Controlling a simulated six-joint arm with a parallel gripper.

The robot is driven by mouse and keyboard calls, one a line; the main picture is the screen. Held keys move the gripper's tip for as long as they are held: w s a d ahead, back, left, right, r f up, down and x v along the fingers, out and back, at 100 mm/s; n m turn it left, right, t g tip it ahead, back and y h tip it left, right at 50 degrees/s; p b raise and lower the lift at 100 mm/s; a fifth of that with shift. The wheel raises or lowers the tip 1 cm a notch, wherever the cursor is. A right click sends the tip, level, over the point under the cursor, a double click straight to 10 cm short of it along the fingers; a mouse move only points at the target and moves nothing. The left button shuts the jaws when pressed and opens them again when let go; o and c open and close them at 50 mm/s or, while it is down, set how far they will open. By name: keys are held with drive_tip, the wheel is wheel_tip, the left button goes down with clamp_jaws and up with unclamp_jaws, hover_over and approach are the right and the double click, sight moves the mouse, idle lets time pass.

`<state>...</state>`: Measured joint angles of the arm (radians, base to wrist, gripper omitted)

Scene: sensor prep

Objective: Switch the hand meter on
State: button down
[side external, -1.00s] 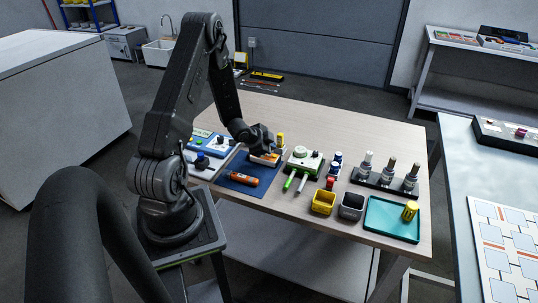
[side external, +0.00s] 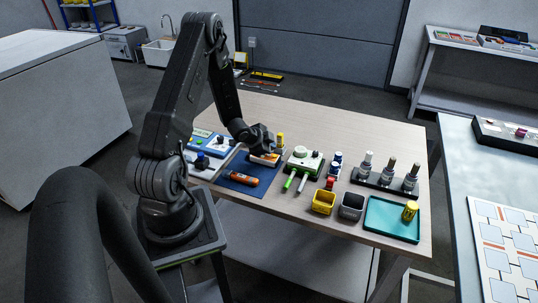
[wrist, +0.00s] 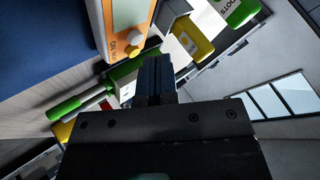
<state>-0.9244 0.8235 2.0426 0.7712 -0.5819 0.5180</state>
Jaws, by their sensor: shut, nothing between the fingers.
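The hand meter (wrist: 106,28) is orange with a pale face and a grey-green display, at the top of the wrist view. In the side view, the meter (side external: 262,160) lies on the blue mat, partly hidden by my gripper (side external: 275,151). My gripper (wrist: 155,72) is shut and empty, with its fingertips close to the button end in the wrist view. I cannot tell whether they touch the meter. I cannot read the display.
An orange cylinder (side external: 243,177) lies on the blue mat (side external: 232,187). A blue-and-white unit (side external: 208,152) stands left.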

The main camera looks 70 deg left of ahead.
idle(0.8)
drive_tip(key=shift+f, duration=0.4)
drive_tip(key=shift+f, duration=0.4)
idle(0.6)
drive_tip(key=shift+r, duration=0.85)
drive_tip(key=shift+r, duration=0.1)
drive_tip(key=shift+r, duration=2.4)
